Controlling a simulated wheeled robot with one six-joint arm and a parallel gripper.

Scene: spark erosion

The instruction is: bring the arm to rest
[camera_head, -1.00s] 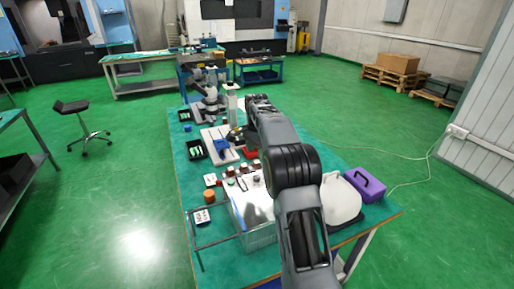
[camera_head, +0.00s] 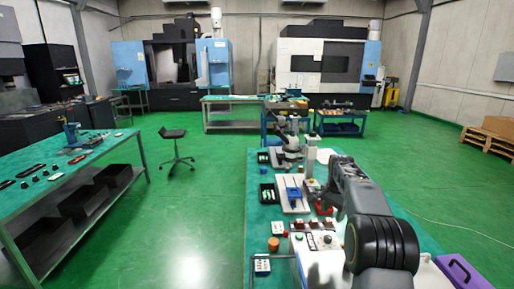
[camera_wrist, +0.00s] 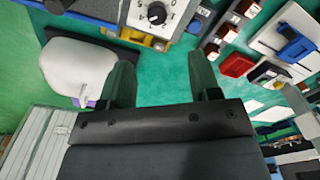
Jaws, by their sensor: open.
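My arm (camera_head: 383,243) reaches out over the green-topped workbench (camera_head: 258,212) at the lower right of the head view. The arm hides part of the bench, and its gripper end is hard to make out there. In the wrist view my gripper (camera_wrist: 160,64) is open, with two dark fingers apart and nothing between them. It hangs above the bench, and a bare green strip shows beyond the fingertips.
A control box with a knob (camera_wrist: 157,14), a white rounded object (camera_wrist: 78,68) and a red block (camera_wrist: 236,64) lie near the fingers. A purple case (camera_head: 458,270) is right of my arm. A stool (camera_head: 174,134) stands on open floor; another bench (camera_head: 100,155) is left.

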